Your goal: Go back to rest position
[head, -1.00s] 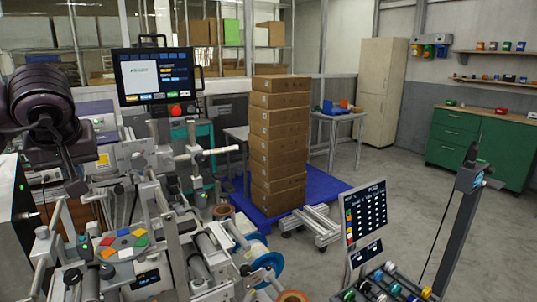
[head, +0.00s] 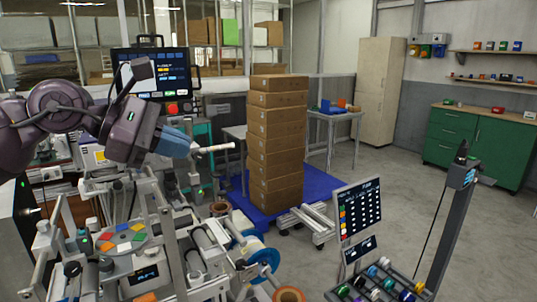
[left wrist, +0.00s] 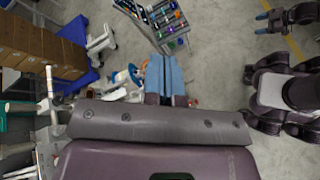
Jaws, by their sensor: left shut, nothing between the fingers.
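My left gripper (head: 192,146) has blue fingers and hangs in front of the machine at the left of the head view. Its fingers (left wrist: 166,75) are shut and empty in the left wrist view, pointing away from the wrist. My left arm reaches in from the left edge, with purple links. My right gripper (left wrist: 263,24) shows small at the upper right of the left wrist view, over bare floor. Its blue fingers are too small there to judge the opening.
A film machine (head: 185,255) with rollers and reels stands close below my left gripper. A monitor (head: 155,72) is behind the arm. A tall stack of cartons (head: 276,140) stands on a blue pallet (head: 318,184). A screen (head: 358,212) and a rack of reels (head: 380,283) are at front right. The floor beyond is open.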

